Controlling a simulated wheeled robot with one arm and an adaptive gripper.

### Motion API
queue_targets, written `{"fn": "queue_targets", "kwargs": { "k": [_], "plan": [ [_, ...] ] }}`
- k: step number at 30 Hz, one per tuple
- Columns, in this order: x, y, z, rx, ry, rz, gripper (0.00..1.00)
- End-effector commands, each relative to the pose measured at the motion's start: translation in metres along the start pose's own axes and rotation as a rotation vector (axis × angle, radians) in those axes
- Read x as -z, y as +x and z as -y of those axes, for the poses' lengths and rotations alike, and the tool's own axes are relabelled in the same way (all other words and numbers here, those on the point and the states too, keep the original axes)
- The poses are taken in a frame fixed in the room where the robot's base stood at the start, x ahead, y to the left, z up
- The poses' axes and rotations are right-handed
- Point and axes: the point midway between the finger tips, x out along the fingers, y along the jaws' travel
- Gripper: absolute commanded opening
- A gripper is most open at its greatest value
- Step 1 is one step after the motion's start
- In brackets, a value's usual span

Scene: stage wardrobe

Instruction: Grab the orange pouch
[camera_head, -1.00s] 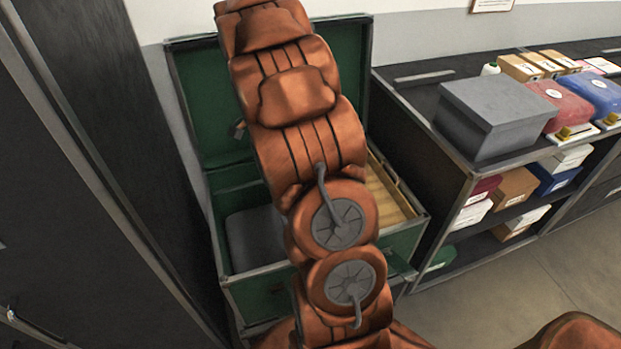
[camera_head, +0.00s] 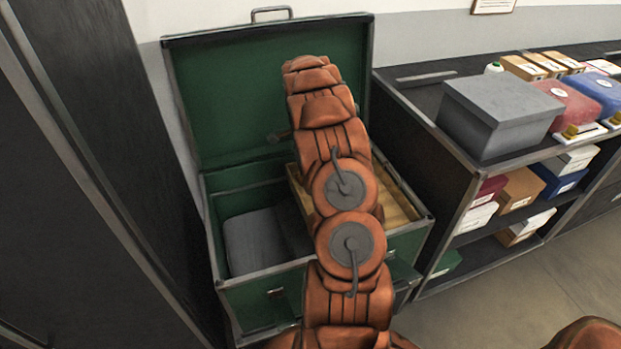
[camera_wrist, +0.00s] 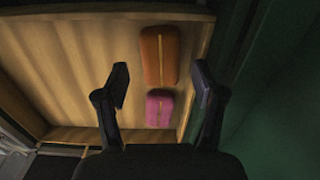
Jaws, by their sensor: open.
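The orange pouch (camera_wrist: 159,55) lies flat on the pale wooden tray (camera_wrist: 75,60) in the wrist view, with a yellow stripe along its middle. A pink pouch (camera_wrist: 159,108) lies just below it. My gripper (camera_wrist: 160,74) is open and empty, its two dark fingers on either side of the pouches in the picture. I cannot tell its height above them. In the head view the pouches and the gripper are hidden behind my arm, which reaches into the open green trunk (camera_head: 262,305).
The trunk's raised lid (camera_head: 225,95) stands behind my arm. A dark grey item (camera_head: 254,242) sits in the trunk's left part. A shelf unit (camera_head: 455,190) stands at right, with a grey box (camera_head: 500,115) on top. A dark cabinet (camera_head: 90,170) stands close at left.

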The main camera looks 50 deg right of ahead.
Motion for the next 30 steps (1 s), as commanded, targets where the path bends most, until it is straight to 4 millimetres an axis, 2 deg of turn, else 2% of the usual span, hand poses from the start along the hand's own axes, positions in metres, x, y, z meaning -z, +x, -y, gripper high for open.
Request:
{"fn": "queue_targets", "kwargs": {
  "k": [4,11,20,27,30],
  "plan": [
    [0.000,0.015,-0.001,-0.003,-0.001,0.001,0.69],
    [0.000,0.031,0.000,-0.001,-0.001,0.001,0.69],
    [0.000,0.068,0.000,-0.002,-0.003,0.000,0.69],
    [-0.001,0.071,0.000,0.001,-0.002,0.000,0.69],
    [-0.001,0.071,0.000,0.001,-0.002,0.000,0.60]
  ]
}}
